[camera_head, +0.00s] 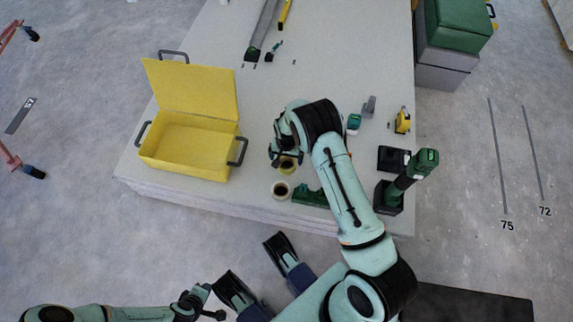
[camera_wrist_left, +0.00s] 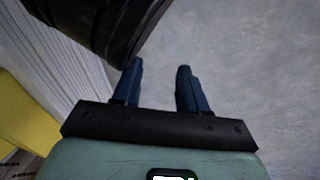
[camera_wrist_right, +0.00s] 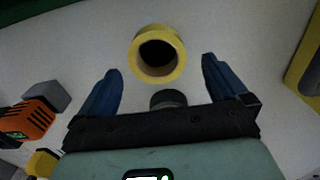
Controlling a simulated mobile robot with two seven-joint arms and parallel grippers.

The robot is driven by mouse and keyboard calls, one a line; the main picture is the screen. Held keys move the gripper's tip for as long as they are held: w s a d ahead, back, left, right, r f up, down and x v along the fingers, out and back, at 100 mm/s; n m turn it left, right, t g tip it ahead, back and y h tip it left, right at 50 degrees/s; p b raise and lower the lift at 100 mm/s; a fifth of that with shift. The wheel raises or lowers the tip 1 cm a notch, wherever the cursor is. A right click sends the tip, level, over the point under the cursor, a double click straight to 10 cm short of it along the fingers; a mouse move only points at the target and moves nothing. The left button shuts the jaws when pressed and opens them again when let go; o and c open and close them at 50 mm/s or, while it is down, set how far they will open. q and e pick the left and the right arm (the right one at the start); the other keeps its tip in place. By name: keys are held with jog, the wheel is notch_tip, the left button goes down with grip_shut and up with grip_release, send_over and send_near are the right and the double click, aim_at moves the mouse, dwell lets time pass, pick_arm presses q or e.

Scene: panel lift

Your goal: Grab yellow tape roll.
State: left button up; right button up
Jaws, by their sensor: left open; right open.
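The yellow tape roll (camera_head: 287,171) is on the pale table in the head view, just below my right gripper (camera_head: 276,156). In the right wrist view the roll (camera_wrist_right: 178,56) shows as a ring with a dark hole, near the tips of my right gripper (camera_wrist_right: 160,67). That gripper is open, with one finger on each side and visible gaps between fingers and roll. My left gripper (camera_wrist_left: 157,82) is open and empty over the grey floor in the left wrist view. In the head view it is low at the bottom, small and unclear.
An open yellow toolbox (camera_head: 185,146) is at the table's left. Small tools (camera_head: 402,121) and a green drill (camera_head: 424,163) are at the right.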

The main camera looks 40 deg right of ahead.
aim_at(287, 167)
jog(key=f+b, duration=0.1)
jog(key=f, duration=0.3)
jog(key=shift+s+f, duration=0.1)
jog(key=shift+s, duration=0.1)
pick_arm(q)
jog(key=s+f, duration=0.1)
jog(key=s+f+g, duration=0.1)
jog(key=shift+s+a+f, duration=0.2)
jog(key=shift+s, duration=0.15)
pick_arm(e)
jog(key=c, duration=1)
jog(key=shift+c, duration=0.2)
